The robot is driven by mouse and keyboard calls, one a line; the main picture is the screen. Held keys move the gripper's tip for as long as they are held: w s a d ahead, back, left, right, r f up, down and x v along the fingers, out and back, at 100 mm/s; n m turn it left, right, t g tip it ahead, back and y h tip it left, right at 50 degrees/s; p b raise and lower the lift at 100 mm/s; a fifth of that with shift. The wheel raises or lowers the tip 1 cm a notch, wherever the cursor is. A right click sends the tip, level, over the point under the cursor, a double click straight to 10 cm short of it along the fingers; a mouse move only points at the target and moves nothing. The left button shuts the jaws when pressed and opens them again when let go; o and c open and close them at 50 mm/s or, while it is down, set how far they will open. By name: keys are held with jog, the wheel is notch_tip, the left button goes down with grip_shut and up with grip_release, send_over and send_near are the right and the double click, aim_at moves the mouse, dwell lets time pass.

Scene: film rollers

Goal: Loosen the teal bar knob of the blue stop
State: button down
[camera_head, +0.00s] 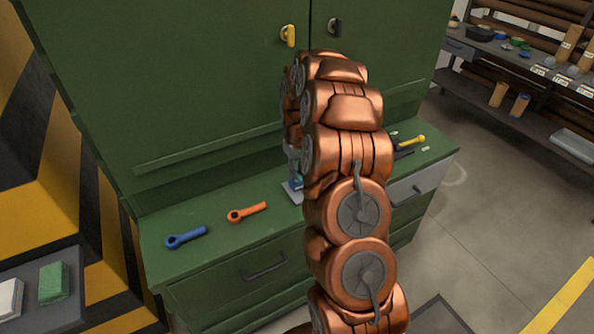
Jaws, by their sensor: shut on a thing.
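My copper arm stands in front of the green cabinet and bends down to its ledge, hiding much of the work spot. A small grey part of my gripper (293,160) shows at the left edge of the arm, pointing down. Just below it is a small patch of teal and blue, the teal bar knob (296,182) of the blue stop, low over a light grey plate (292,194). My gripper is shut on the knob, though its fingertips are mostly hidden. The rest of the stop is behind my arm, and the knob's angle cannot be told.
An orange wrench (247,212) and a blue wrench (186,237) lie on the ledge to the left. A yellow-handled tool (410,141) lies at the right. The cabinet doors (200,80) rise behind. A shelf rack (520,75) stands at the far right beyond open floor.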

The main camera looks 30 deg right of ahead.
jog(key=shift+b, duration=0.35)
jog(key=shift+f+n+b, duration=0.2)
jog(key=shift+n+b, duration=0.4)
jog(key=shift+b, duration=0.05)
jog(key=shift+w+n+b, duration=0.1)
jog(key=shift+n+b, duration=0.7)
jog(key=shift+b, duration=0.15)
jog(key=n+b, duration=0.4)
jog(key=n, duration=0.1)
jog(key=n+b, duration=0.1)
jog(key=n, duration=0.4)
jog(key=shift+r+n+b, duration=0.2)
jog(key=shift+n+b, duration=0.2)
jog(key=n, duration=0.4)
jog(key=shift+n, duration=0.3)
jog(key=c, duration=1.1)
grip_release()
